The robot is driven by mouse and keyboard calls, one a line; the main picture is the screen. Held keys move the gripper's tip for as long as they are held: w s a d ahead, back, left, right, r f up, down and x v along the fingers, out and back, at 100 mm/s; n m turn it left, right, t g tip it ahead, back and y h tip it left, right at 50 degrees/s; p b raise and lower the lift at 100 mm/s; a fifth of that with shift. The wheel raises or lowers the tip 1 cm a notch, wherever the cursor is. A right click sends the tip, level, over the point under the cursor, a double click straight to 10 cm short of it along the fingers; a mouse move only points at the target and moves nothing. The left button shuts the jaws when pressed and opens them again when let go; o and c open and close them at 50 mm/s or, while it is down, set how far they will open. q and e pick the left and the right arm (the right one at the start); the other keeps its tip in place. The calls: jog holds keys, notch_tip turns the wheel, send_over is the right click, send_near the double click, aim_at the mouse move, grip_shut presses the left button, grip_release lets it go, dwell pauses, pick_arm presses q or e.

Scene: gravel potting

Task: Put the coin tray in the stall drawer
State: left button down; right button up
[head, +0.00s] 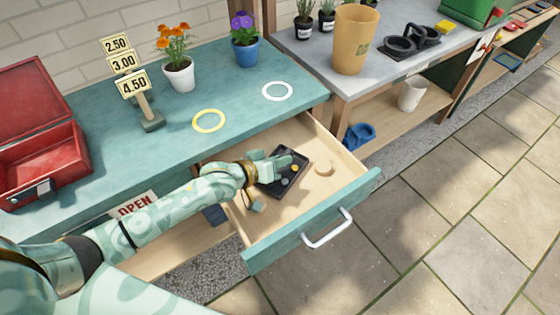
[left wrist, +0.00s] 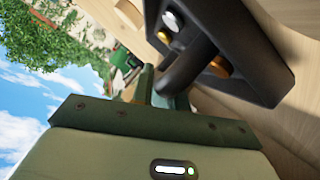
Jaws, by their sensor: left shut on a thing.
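The stall drawer (head: 345,190) is pulled out from under the teal counter. The black coin tray (head: 303,158), holding a few coins, is inside the drawer's outline, toward its left and middle. My left gripper (head: 276,167) is shut on the tray, from the left. In the left wrist view the tray (left wrist: 262,84) shows silver and copper coins in its compartments, and the gripper's fingers (left wrist: 158,92) meet the tray's middle bar. Pale wood lies under the tray; I cannot tell whether it touches the drawer floor. My right gripper is not in view.
A small round wooden piece (head: 324,169) lies in the drawer right of the tray. The drawer front has a white handle (head: 328,230). On the counter are a red cash box (head: 40,165), price signs (head: 134,85), two flowerpots, and yellow and white rings.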

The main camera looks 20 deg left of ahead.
pick_arm(q)
jog(key=c, duration=1.4)
grip_release()
jog(key=shift+s, duration=0.1)
jog(key=shift+r, duration=0.2)
jog(key=p+v, duration=0.4)
jog(key=v, duration=0.8)
jog(key=shift+f, duration=0.15)
